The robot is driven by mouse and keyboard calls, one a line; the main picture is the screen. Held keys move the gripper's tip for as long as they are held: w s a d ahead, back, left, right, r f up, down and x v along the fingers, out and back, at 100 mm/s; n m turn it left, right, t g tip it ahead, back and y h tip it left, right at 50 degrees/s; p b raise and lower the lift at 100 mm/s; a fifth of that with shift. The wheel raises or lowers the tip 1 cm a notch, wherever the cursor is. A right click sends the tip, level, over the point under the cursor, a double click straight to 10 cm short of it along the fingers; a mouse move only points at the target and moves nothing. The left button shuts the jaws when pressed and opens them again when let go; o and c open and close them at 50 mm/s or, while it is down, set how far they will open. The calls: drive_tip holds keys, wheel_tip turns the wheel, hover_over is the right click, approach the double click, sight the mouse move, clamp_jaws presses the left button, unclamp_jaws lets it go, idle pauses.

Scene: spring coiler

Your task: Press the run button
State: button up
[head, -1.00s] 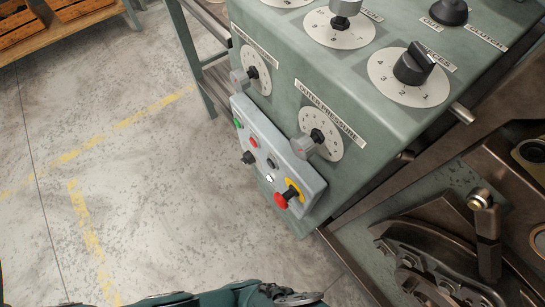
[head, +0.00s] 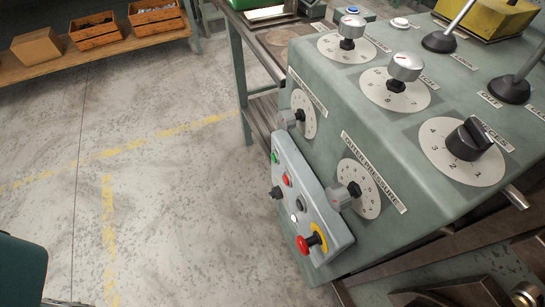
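A light grey button panel (head: 322,219) is fixed to the front of the green machine (head: 385,128). It carries a green button (head: 275,157), a red button (head: 287,181), a black knob (head: 277,192), a dark button (head: 301,204), a small white button or lamp (head: 294,218) and a red mushroom button (head: 303,245) on a yellow ring. No label on the panel is readable, so I cannot tell which one is the run button. My gripper is not in view.
Pressure dials with grey knobs (head: 341,199) stick out just above the panel. Levers (head: 508,89) stand on the machine's top. A wooden bench (head: 105,54) with crates is at the back left. The floor (head: 165,210) left of the machine is clear. A teal part shows at the lower left edge.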

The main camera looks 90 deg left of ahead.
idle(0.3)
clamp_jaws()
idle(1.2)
